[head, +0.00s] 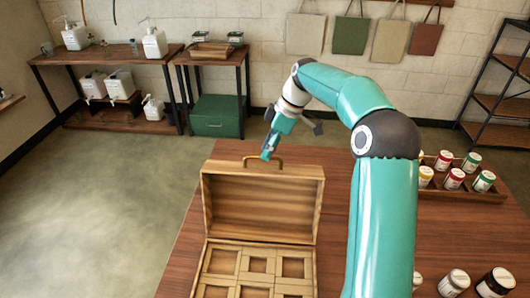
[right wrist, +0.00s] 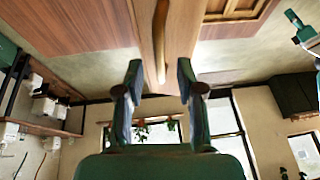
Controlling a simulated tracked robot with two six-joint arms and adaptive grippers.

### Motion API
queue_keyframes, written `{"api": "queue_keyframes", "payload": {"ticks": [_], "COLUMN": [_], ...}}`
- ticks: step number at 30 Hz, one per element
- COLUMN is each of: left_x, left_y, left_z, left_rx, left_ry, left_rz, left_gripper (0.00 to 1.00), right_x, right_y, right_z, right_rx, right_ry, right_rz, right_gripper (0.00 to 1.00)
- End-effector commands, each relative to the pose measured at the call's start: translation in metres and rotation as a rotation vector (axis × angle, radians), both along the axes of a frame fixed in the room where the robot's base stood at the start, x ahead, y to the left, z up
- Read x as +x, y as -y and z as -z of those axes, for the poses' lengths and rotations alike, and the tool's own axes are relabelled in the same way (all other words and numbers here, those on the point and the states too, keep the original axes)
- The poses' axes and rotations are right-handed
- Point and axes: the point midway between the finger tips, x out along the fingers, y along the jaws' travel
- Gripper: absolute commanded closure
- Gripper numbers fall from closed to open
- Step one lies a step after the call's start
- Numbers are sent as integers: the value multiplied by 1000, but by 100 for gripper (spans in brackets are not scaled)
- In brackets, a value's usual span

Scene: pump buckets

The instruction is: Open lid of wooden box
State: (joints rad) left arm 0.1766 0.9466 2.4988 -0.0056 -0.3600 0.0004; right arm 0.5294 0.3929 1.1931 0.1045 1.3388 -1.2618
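The wooden box (head: 206,262) stands on the table with its lid (head: 262,208) raised steeply, showing square compartments inside. The lid's handle (head: 262,159) is at the lid's top edge. My right gripper (head: 268,153) is at that edge, close to the handle. In the right wrist view its two fingers (right wrist: 159,78) are apart with nothing between the tips. The handle (right wrist: 160,45) and lid (right wrist: 180,30) show just beyond them; contact cannot be told. A teal and grey part at that view's right edge (right wrist: 294,20) seems to be my left gripper, cut off and unclear.
On the brown table (head: 335,190), a wooden tray (head: 462,193) of several small jars stands at the right. More jars (head: 454,282) stand at the front right. Shelves with white pump bottles (head: 154,42) stand at the back left. The floor left of the table is clear.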

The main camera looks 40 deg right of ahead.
Motion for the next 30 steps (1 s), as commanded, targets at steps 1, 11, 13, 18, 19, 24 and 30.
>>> {"api": "queue_keyframes", "payload": {"ticks": [1, 11, 13, 18, 19, 24, 30], "left_x": [0, 0, 0, 0, 0, 0, 0], "left_y": [0, 0, 0, 0, 0, 0, 0], "left_z": [-1, -1, -1, -1, -1, -1, -1], "left_rx": [0, 0, 0, 0, 0, 0, 0], "left_ry": [0, 0, 0, 0, 0, 0, 0], "left_rz": [0, 0, 0, 0, 0, 0, 0], "left_gripper": [7, 7, 7, 7, 7, 7, 7], "right_x": [1, 3, 3, 3, 3, 3, 3], "right_y": [-2, -4, -4, -4, -4, -4, -5], "right_z": [4, 12, 12, 12, 12, 12, 12], "right_rx": [1, 1, 1, 1, 1, 1, 1], "right_ry": [-1, -1, -1, -1, -1, -1, -1], "right_rz": [-1, 0, 0, 0, 0, 0, 0], "right_gripper": [63, 63, 63, 88, 93, 100, 100]}}
